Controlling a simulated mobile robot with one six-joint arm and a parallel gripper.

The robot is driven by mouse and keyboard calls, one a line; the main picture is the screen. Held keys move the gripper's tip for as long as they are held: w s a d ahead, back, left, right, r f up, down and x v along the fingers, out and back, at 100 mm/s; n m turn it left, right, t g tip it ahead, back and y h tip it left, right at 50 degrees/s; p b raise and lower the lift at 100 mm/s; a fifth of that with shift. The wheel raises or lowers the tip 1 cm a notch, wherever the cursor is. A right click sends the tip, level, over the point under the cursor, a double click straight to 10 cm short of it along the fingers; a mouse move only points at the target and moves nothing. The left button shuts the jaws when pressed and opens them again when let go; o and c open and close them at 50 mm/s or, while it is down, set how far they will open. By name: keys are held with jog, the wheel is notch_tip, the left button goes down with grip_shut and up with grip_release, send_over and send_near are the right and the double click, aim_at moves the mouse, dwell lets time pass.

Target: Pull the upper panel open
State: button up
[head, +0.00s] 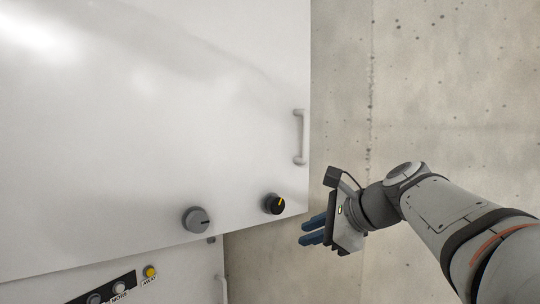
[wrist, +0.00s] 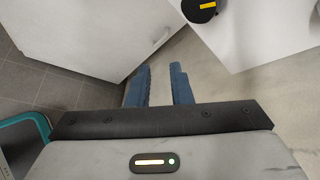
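The upper panel (head: 150,110) is a large flat white face filling the left of the head view. A pale vertical bar handle (head: 301,137) sits near its right edge. A corner of the panel shows at the upper right of the wrist view (wrist: 255,35); its handle is not in that view. My gripper (head: 304,232) is below and slightly right of the handle, just beyond the panel's lower right corner, and touches nothing visible. Its two blue fingers are apart with an empty gap between them in the wrist view (wrist: 159,70).
A grey knob (head: 196,219) and a black knob with a yellow mark (head: 274,203) stick out low on the panel. Below is a white lower panel (head: 190,265) with labelled buttons and its own handle (wrist: 160,42). A bare concrete wall (head: 440,80) is at the right.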

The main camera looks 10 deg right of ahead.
aim_at(306, 154)
jog(key=w+d+r+m+t+y, duration=0.2)
jog(key=w+d+r+m+t, duration=0.15)
jog(key=r, duration=0.55)
jog(key=w+d+r+m+t+y, duration=0.2)
jog(key=r+m, duration=0.3)
jog(key=r, duration=0.4)
jog(key=shift+g, duration=0.25)
jog(key=x, duration=0.6)
jog(key=shift+w+a, duration=0.2)
jog(key=shift+a, duration=0.25)
grip_shut()
